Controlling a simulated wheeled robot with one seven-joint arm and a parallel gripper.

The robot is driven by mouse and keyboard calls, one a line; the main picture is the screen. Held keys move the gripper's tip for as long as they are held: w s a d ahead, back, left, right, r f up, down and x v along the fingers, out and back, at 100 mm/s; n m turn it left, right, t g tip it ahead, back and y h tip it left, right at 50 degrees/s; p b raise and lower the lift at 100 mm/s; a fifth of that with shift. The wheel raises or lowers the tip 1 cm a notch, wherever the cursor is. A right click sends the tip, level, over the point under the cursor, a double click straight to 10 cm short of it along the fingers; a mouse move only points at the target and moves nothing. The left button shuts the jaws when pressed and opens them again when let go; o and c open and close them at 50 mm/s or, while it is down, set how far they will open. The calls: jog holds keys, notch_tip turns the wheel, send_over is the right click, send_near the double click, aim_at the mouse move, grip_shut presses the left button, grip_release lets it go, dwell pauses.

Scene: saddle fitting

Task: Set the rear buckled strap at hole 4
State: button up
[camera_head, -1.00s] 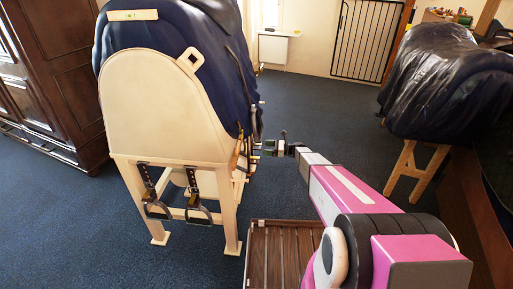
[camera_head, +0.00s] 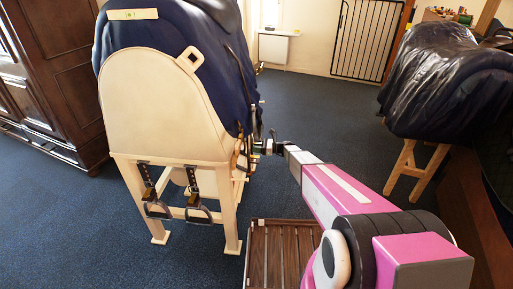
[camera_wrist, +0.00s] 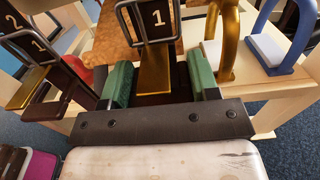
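A pale wooden saddle stand (camera_head: 160,105) carries a saddle under a dark blue cover (camera_head: 180,30). My gripper (camera_head: 258,147) is at the stand's right side, close to the hanging straps and buckles there. In the wrist view my gripper (camera_wrist: 160,85) is open, with one green pad on each side of a brass tongue (camera_wrist: 155,72) on a dark strap. A metal-framed dark plate marked 1 (camera_wrist: 157,20) is just above this tongue. I cannot tell which strap is the rear one, and no hole 4 shows.
Two dark straps with metal loops (camera_head: 197,205) hang at the stand's near end. A slatted wooden surface (camera_head: 280,255) lies below my arm.

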notch_tip(320, 180, up, 8)
jog(key=shift+r, duration=0.1)
jog(key=shift+c, duration=0.3)
jog(key=o, duration=1.3)
jog(key=shift+d, duration=0.1)
jog(key=d, duration=1)
jog(key=shift+s+d, duration=0.35)
jog(key=shift+s, duration=0.05)
jog(key=shift+s, duration=0.1)
